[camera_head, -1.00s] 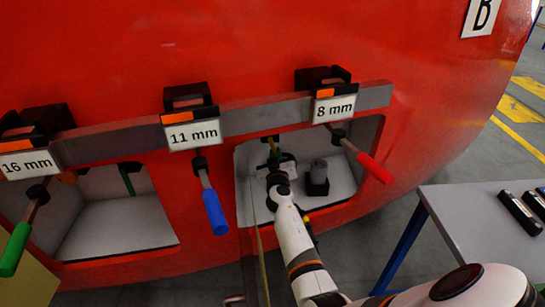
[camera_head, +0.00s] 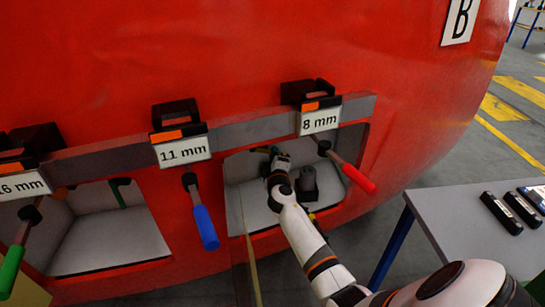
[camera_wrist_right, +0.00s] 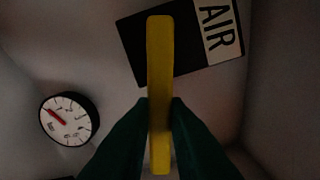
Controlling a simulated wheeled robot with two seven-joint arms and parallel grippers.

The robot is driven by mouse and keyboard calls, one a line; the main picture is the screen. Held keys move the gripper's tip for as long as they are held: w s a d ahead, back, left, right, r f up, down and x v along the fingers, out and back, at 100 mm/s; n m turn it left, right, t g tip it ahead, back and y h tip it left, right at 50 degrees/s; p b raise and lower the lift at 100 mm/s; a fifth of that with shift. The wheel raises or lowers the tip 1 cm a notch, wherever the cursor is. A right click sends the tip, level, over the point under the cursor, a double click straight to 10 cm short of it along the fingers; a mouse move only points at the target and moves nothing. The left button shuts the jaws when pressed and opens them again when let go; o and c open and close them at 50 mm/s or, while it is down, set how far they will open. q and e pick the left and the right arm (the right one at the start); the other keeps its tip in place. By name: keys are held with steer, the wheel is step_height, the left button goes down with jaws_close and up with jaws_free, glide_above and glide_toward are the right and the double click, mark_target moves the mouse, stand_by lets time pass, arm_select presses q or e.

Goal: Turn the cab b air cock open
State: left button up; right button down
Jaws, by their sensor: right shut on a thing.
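The air cock's yellow handle (camera_wrist_right: 160,60) stands upright in the middle of the right wrist view, in front of a dark plate (camera_wrist_right: 185,52) with a white "AIR" label (camera_wrist_right: 218,30). The dark green fingers of my right gripper (camera_wrist_right: 159,112) are shut on the handle from both sides. In the head view my right gripper (camera_head: 276,153) is inside the right recess under the "8 mm" label. There, my own wrist largely hides the handle and cock body. My left gripper is in neither view.
A gauge (camera_wrist_right: 69,118) with a red needle sits left of the handle. Red-, blue- and green-handled tools (camera_head: 206,228) hang from the rail (camera_head: 240,125). A grey table (camera_head: 470,215) stands at right.

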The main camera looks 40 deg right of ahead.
steer(key=shift+r+n+p, duration=0.35)
steer(key=shift+r+n, duration=0.05)
steer(key=shift+n, duration=0.45)
steer(key=shift+r+n+p, duration=0.3)
steer(key=shift+r+n, duration=0.05)
steer(key=shift+n, duration=0.5)
steer(key=c, duration=1.4)
jaws_free()
steer(key=shift+s, duration=0.15)
steer(key=v, duration=1.2)
